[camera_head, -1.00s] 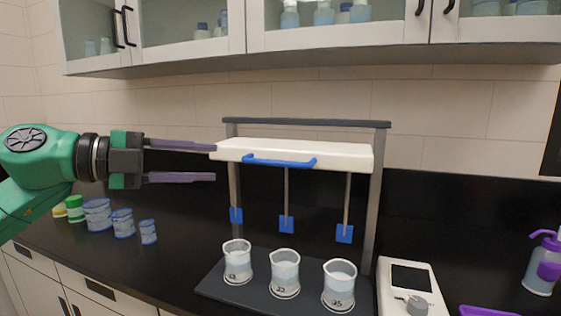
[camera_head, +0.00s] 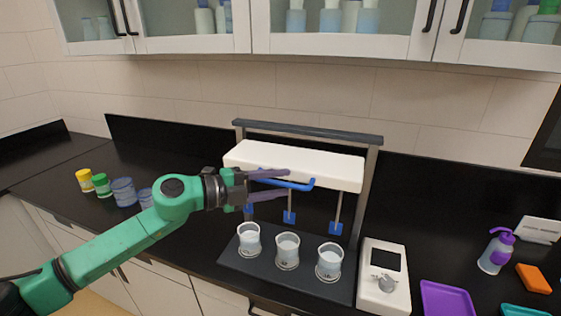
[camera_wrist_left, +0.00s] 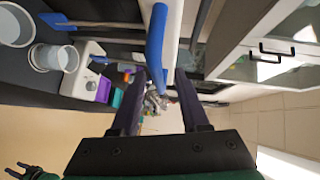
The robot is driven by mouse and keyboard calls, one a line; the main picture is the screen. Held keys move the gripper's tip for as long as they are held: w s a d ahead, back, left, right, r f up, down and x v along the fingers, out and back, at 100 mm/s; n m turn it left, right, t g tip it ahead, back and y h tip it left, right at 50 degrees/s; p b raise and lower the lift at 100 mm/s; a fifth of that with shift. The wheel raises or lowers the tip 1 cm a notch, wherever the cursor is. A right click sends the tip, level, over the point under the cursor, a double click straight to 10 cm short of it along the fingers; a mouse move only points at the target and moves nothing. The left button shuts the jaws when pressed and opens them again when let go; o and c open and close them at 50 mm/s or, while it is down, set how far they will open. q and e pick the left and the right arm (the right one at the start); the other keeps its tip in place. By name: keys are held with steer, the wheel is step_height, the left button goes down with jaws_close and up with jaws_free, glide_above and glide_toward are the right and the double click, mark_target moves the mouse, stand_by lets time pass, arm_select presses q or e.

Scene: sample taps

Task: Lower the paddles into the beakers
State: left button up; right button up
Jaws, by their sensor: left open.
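The white stirrer head (camera_head: 300,165) hangs on a frame, with a blue handle (camera_head: 300,186) along its front. Three blue paddles hang on rods above three beakers; the middle paddle (camera_head: 289,217) and right paddle (camera_head: 335,228) show clearly, and the left one (camera_head: 249,208) is partly hidden by my gripper. The left beaker (camera_head: 249,241), middle beaker (camera_head: 287,251) and right beaker (camera_head: 329,262) stand on the dark base. My left gripper (camera_head: 288,182) is open at the handle. In the left wrist view the handle (camera_wrist_left: 156,45) runs between its fingers; I cannot tell whether they touch.
A white control box (camera_head: 384,275) stands right of the base, then a purple tray (camera_head: 446,299) and a wash bottle (camera_head: 496,250). Several lidded jars (camera_head: 123,191) stand left behind my arm. Wall cabinets (camera_head: 345,45) hang above the counter.

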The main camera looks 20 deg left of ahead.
arm_select(q)
steer(key=shift+w+d+f, duration=0.15)
steer(key=shift+w+d, duration=0.2)
steer(key=shift+d, duration=0.05)
steer(key=shift+s, duration=0.1)
steer(key=shift+c, duration=0.3)
steer(key=shift+a, duration=0.1)
jaws_close()
stand_by(0.6)
